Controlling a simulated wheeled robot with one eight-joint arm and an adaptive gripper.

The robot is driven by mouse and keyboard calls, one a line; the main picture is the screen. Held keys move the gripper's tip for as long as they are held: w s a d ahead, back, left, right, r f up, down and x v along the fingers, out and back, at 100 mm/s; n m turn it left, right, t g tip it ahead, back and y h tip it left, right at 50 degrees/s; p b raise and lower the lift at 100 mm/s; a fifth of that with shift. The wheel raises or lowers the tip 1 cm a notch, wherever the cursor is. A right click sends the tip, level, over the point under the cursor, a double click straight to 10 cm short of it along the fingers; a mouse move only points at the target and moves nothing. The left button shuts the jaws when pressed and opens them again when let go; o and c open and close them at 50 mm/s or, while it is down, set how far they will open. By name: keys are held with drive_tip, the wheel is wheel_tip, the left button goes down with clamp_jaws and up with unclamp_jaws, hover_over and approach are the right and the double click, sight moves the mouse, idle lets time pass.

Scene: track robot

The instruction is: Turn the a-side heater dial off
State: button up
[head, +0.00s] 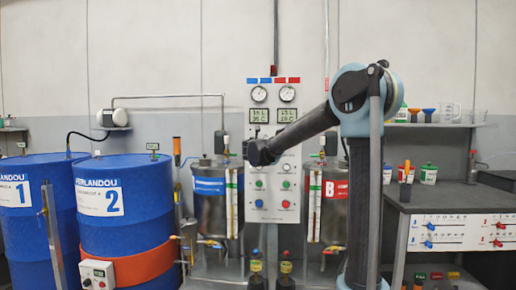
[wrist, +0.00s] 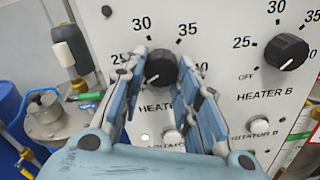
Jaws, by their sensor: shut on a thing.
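The a-side heater dial (wrist: 161,67) is a round black knob on the white panel, above a partly covered "HEATER" label in the wrist view. Marks 25, 30 and 35 show around it; its OFF mark is hidden behind my left finger. My gripper (wrist: 160,70) is shut on this dial, one blue-grey finger at each side. A small light mark shows on the knob's lower left, but I cannot tell its setting surely. In the head view my arm's dark end covers this part of the control panel (head: 258,210).
The heater B dial (wrist: 286,52) sits close to the right of my gripper. Agitator knobs lie just below. A metal tank (head: 210,205) stands left of the panel, another tank (head: 333,210) right. Blue drums (head: 125,225) stand at the left, a dark bench (head: 455,197) at the right.

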drive_tip(key=shift+d+n, duration=0.15)
drive_tip(key=shift+n, duration=1.95)
drive_tip(key=o, duration=1.1)
drive_tip(key=shift+w, duration=0.1)
drive_tip(key=shift+c, duration=0.2)
drive_tip(key=s, duration=1.2)
drive_tip(key=shift+a, duration=0.25)
drive_tip(key=shift+f, duration=0.1)
